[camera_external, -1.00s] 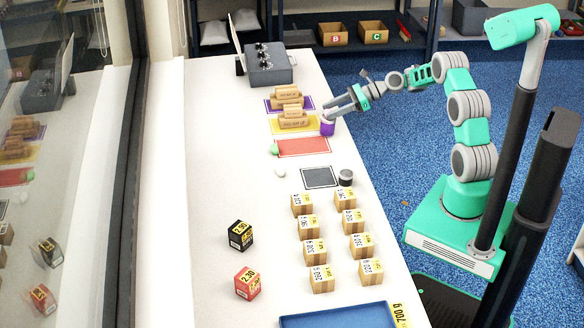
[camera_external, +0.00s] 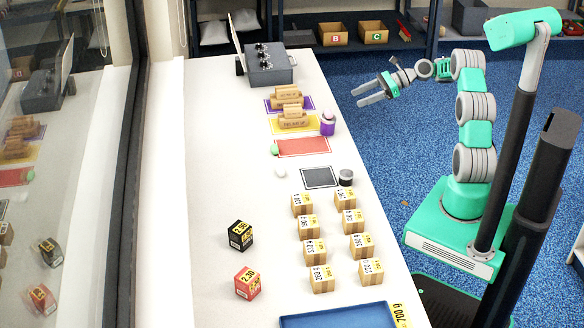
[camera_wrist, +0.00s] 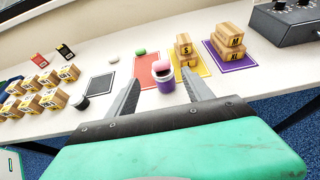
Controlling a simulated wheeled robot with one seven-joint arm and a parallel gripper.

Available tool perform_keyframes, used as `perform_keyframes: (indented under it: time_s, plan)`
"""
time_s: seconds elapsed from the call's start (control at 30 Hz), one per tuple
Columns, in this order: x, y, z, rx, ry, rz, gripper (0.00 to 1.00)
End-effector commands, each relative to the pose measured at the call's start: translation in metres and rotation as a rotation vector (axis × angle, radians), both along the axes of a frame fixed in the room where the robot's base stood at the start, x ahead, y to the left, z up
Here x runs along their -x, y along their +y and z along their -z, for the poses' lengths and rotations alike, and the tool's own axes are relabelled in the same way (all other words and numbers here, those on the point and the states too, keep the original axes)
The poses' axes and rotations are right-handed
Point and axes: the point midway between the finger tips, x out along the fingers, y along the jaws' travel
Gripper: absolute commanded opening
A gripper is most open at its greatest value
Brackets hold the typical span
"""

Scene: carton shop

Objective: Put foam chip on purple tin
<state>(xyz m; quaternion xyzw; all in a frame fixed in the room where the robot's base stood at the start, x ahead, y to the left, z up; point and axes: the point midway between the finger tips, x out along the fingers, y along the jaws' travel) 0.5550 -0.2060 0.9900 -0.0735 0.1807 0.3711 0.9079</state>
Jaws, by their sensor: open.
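The purple tin (camera_external: 327,129) stands upright near the right edge of the white table, beside the yellow mat. It also shows in the wrist view (camera_wrist: 166,86). A small pale pink piece, apparently the foam chip (camera_external: 327,115), rests on top of the tin; in the wrist view this pink piece (camera_wrist: 161,68) sits at the tin's top. My gripper (camera_external: 357,98) is open and empty, off the table's right edge and apart from the tin. In the wrist view the tin shows beyond and between my open fingers (camera_wrist: 162,82).
Red (camera_external: 303,147), yellow and purple mats lie near the tin; wooden blocks stand on the last two. A green piece (camera_external: 275,149) and a whitish piece (camera_external: 280,173) lie nearby. A dark round tin (camera_external: 346,177) and several cartons stand closer. A grey control box (camera_external: 268,68) is at the back.

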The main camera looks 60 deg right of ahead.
Motion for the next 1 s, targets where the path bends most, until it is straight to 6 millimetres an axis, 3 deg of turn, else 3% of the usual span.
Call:
perform_keyframes:
  time_s: [0.07,0.13,0.27,0.37,0.47,0.5,0.6,0.73,0.83,1.0]
  plan:
    - [0.001,0.001,-0.004,0.026,-0.007,-0.012,0.60]
    - [-0.004,0.018,-0.008,0.122,-0.033,-0.062,0.60]
    - [-0.012,0.085,-0.016,0.521,-0.144,-0.299,0.60]
    - [0.011,0.145,-0.021,0.896,-0.267,-0.599,0.60]
    - [0.057,0.187,-0.023,1.217,-0.397,-0.941,0.60]
    - [0.080,0.199,-0.023,1.324,-0.446,-1.085,0.60]
    - [0.139,0.214,-0.019,1.526,-0.563,-1.428,0.60]
    - [0.192,0.214,-0.010,1.643,-0.664,-1.740,0.60]
    - [0.208,0.210,-0.006,1.668,-0.694,-1.840,0.60]
    - [0.210,0.209,-0.005,1.669,-0.697,-1.856,0.60]
